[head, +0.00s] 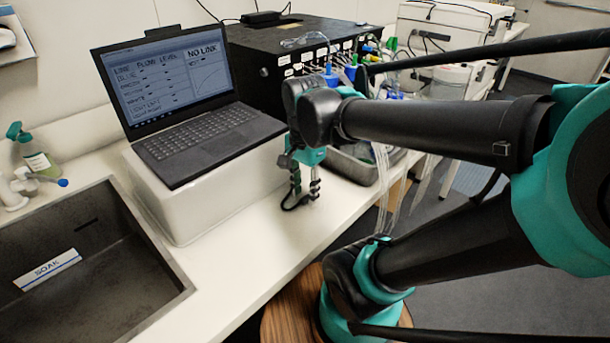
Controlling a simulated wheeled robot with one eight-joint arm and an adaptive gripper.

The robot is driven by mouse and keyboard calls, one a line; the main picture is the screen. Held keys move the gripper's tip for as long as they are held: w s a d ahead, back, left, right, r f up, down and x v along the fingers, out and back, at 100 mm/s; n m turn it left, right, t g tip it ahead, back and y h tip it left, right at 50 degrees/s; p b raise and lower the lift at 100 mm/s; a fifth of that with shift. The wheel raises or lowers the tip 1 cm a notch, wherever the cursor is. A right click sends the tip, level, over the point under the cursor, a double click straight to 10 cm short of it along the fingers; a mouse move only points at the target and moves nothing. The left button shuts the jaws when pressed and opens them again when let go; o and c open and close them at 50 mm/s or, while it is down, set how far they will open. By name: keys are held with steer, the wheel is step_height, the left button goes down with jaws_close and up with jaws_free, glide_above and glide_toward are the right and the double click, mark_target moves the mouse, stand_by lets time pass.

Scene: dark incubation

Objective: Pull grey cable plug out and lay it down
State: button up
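My gripper (305,193) points down over the white bench, just right of the laptop's white stand. Its two dark fingers stand apart and I see no plug between them. A dark curved shape lies at the lower left finger; I cannot tell whether it is a finger part, a shadow or a cable. The black box (251,75) behind my arm has a row of white labels and several cables and coloured plugs along its front. I cannot make out the grey cable plug; my wrist and forearm hide part of that front.
A laptop (205,132) showing "NO LINK" stands on a white block (200,207). A sink (60,290) with a "SOAK" label is at left. A metal tray (350,166) and clear tubes hanging over the bench edge are right of my gripper. The front bench strip (255,250) is clear.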

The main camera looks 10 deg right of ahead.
step_height(320, 180, up, 12)
steer(key=shift+f, duration=0.2)
stand_by(0.7)
